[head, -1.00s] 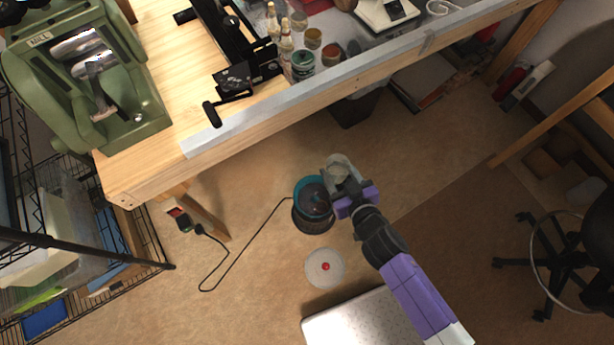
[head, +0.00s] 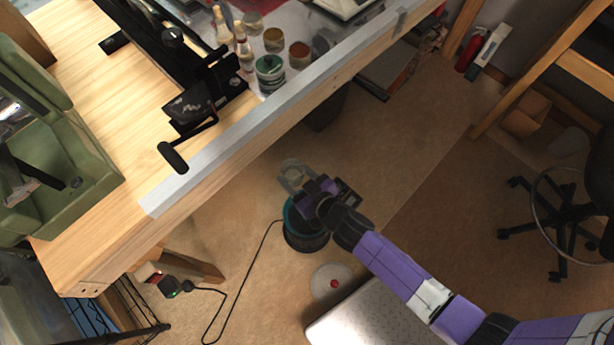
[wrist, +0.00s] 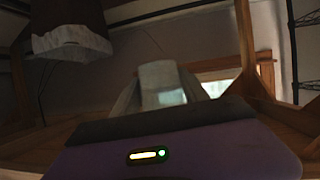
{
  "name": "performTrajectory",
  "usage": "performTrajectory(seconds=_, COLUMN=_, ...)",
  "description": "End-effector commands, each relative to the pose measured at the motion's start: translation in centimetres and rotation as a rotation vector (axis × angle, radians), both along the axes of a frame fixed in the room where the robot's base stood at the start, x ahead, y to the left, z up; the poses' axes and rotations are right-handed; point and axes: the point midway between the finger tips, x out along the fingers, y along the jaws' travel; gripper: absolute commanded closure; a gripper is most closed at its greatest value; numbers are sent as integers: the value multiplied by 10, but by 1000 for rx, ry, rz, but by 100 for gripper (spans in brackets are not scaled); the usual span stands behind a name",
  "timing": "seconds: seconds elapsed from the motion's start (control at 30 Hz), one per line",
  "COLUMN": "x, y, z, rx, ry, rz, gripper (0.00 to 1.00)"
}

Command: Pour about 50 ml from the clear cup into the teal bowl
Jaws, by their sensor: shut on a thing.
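My gripper (head: 300,186) is shut on the clear cup (head: 291,170), which sticks out beyond the fingers on the far side. In the wrist view a pale, see-through shape, which looks like the cup (wrist: 160,78), stands just past my gripper. The teal bowl (head: 289,213) sits on a dark round base on the floor, below and partly hidden by my gripper. The cup appears over or just beyond the bowl's far rim. I cannot tell its exact tilt or how much liquid is in it, and the bowl's inside is mostly covered.
A wooden workbench (head: 240,150) with a metal edge runs close to the cup's far side. A clear lid with a red knob (head: 333,283) and a white perforated board (head: 370,320) lie nearer. A cable (head: 245,262) runs left from the base. Open floor lies to the right.

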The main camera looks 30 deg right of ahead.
Motion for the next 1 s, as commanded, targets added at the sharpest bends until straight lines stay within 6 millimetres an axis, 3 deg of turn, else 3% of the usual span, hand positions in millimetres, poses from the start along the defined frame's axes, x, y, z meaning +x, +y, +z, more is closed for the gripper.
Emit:
performTrajectory(seconds=0.03, x=2, y=2, z=-15, rx=0, ry=-1, rz=5, gripper=91)
performTrajectory(seconds=0.1, x=5, y=5, z=-27, rx=1, ry=0, rz=13, gripper=91)
performTrajectory(seconds=1.0, x=36, y=41, z=-168, rx=6, ry=0, rz=98, gripper=91)
